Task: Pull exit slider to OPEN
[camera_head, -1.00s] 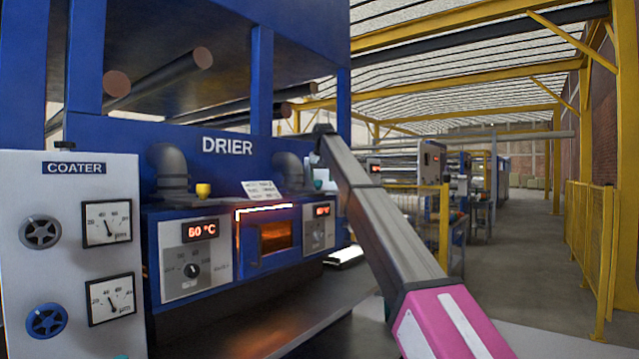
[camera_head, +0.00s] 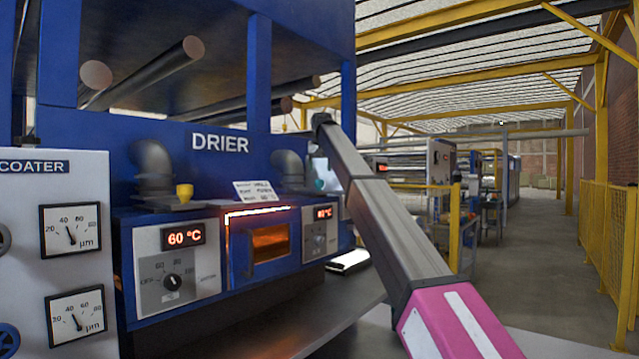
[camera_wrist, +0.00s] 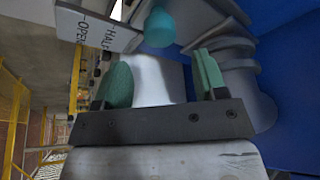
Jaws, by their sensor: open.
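In the wrist view my gripper (camera_wrist: 164,82) is open, with a green pad on each side. A rounded teal knob (camera_wrist: 160,27) is beyond the fingertips, roughly in line with the gap and apart from both pads. A pale plate (camera_wrist: 98,26) lettered "HALF" and "OPEN" lies to the left of the knob. A whitish surface shows between the pads; I cannot tell what it belongs to. In the head view my arm reaches to the right end of the blue drier (camera_head: 220,143); the fingers are not clear there. The slider's position cannot be told.
A grey ribbed pipe (camera_wrist: 232,65) and blue housing stand close on the right in the wrist view. In the head view the drier's lit window (camera_head: 270,243) and a coater panel (camera_head: 60,225) are left of my arm. A yellow fence (camera_head: 608,235) borders open floor at right.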

